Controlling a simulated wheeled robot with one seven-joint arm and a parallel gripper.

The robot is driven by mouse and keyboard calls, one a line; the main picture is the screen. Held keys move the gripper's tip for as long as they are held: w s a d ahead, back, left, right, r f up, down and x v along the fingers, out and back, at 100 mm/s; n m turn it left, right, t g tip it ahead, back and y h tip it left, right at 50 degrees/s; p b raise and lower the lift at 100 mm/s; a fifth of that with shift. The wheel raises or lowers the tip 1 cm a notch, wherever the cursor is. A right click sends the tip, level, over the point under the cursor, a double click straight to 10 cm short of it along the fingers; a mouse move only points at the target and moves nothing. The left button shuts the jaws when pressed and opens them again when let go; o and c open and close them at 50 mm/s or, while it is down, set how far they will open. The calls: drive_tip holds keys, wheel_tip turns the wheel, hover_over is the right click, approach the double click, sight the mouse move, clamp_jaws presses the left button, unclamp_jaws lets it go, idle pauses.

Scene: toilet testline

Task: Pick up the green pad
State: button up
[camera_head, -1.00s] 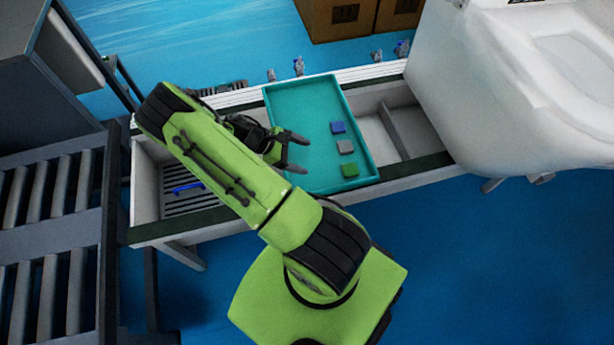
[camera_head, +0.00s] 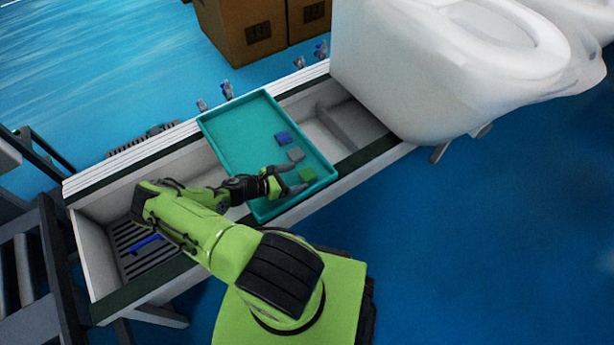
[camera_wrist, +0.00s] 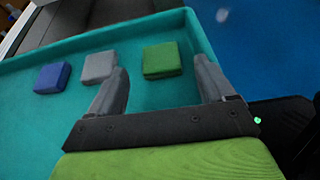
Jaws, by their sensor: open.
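The green pad (camera_head: 307,174) lies flat in the teal tray (camera_head: 232,139), near the tray's front right corner. In the wrist view the green pad (camera_wrist: 162,60) sits beyond and between my two fingertips, not touching either. My gripper (camera_head: 294,179) is open and empty, over the tray close to the green pad. In the wrist view my gripper (camera_wrist: 165,83) shows its fingers spread, the left one near the grey pad. The height of the fingers above the tray is hard to tell.
A grey pad (camera_head: 296,154) and a blue pad (camera_head: 283,138) lie in a row behind the green pad. The tray's raised rim is close on the right. A white toilet (camera_head: 400,75) stands to the right. A blue tool (camera_head: 145,244) lies in the left bench compartment.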

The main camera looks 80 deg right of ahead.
sight(307, 175)
drive_tip(key=x, duration=0.2)
drive_tip(key=shift+s+d+f, duration=0.2)
drive_tip(key=shift+s, duration=0.05)
drive_tip(key=shift+f, duration=0.1)
drive_tip(key=c, duration=1.4)
